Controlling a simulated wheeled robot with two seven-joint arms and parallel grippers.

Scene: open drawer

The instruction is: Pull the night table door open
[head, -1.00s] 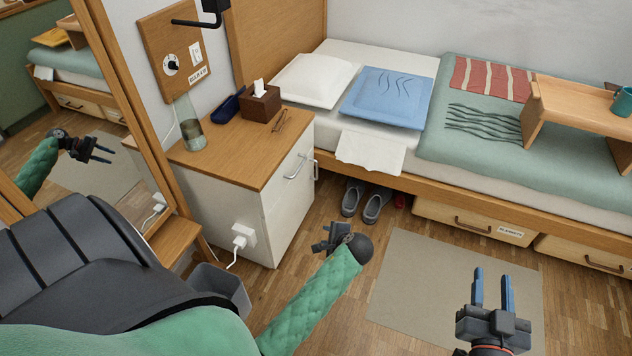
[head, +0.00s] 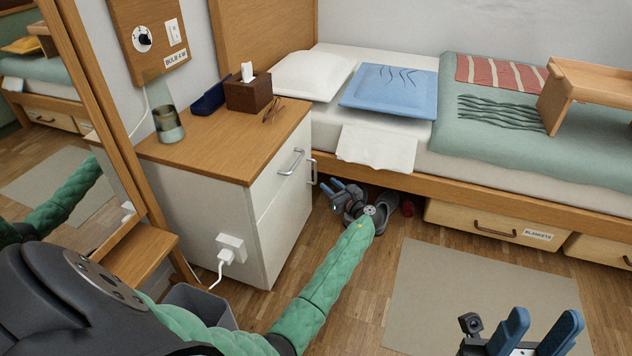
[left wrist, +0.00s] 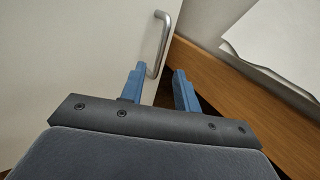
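The night table (head: 215,205) has a white body and a wooden top. A horizontal metal handle (head: 290,162) is on its upper front. A second, upright handle (head: 312,172) is near the front's far edge. My left gripper (head: 338,188) is a little right of the upright handle, with its fingers towards the front. In the left wrist view, the open fingers (left wrist: 159,70) straddle the line of a metal handle (left wrist: 163,42), whose lower end shows between the fingertips. Contact cannot be told. My right gripper (head: 545,325) is open and empty at the bottom right, partly cut off.
The bed (head: 480,184) stands just behind and right of my left gripper, with shoes (head: 383,218) under its edge. A tissue box (head: 248,95) and a glass (head: 168,125) stand on the night table. A plug (head: 227,257) sits on its side. Floor before its front is clear.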

